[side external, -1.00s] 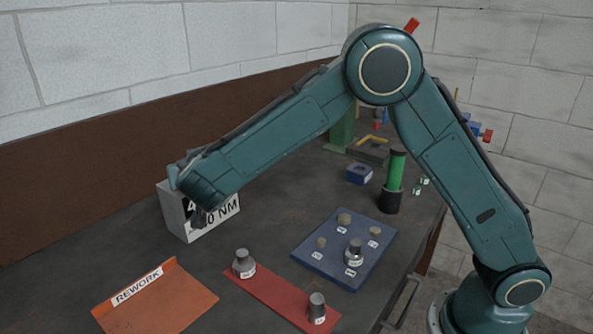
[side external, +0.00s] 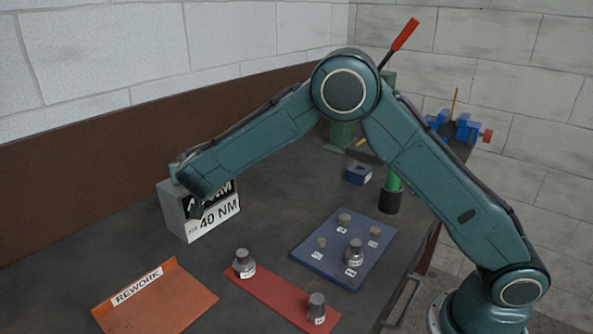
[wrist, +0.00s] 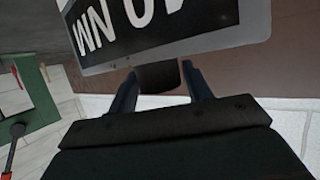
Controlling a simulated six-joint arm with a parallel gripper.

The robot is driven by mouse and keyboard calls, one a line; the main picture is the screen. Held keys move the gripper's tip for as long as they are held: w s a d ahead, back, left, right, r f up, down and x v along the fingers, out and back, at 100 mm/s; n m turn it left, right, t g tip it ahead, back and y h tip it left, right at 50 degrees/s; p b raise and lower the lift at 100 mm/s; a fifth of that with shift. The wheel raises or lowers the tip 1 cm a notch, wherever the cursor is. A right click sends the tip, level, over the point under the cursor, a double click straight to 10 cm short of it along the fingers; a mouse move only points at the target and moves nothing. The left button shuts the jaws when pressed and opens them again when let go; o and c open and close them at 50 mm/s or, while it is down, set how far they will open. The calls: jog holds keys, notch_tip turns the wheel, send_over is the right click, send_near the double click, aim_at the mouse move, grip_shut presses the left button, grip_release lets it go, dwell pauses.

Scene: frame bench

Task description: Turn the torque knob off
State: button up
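The torque box (side external: 177,212), a pale block with a dark panel and a "40 NM" label (side external: 214,215), stands by the back wall. It fills the top of the wrist view (wrist: 97,68). In the wrist view my gripper's fingers (wrist: 160,84) stand apart on both sides of a dark block (wrist: 158,78), which looks like the torque knob. I cannot tell whether they press on it. The knob is hidden by my wrist in the side view.
An orange REWORK tray (side external: 165,303) lies at the front left. A red strip (side external: 272,293) holds two grey weight-like pieces. A blue board (side external: 325,262) with several small pieces lies right of it. A green-handled post (side external: 391,190) stands behind, near my arm.

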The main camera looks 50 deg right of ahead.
jog(key=c, duration=0.6)
jog(key=shift+c, duration=0.2)
jog(key=shift+n+y, duration=0.4)
jog(key=shift+y, duration=0.1)
jog(key=shift+d+n+t+y, duration=0.1)
jog(key=shift+n+t+y, duration=0.6)
jog(key=shift+n+y, duration=3.6)
jog(key=shift+y, duration=0.6)
jog(key=n+g+y, duration=0.3)
jog(key=n+y, duration=0.2)
jog(key=shift+f+n+g, duration=0.1)
jog(key=shift+n+g, duration=0.2)
jog(key=shift+g, duration=0.1)
jog(key=shift+n+g+y, duration=1.5)
jog(key=shift+n+g, duration=0.2)
jog(key=shift+n, duration=0.1)
jog(key=shift+s+f+n+g+y, duration=0.1)
jog(key=shift+n+g+y, duration=0.4)
jog(key=shift+n+g, duration=0.85)
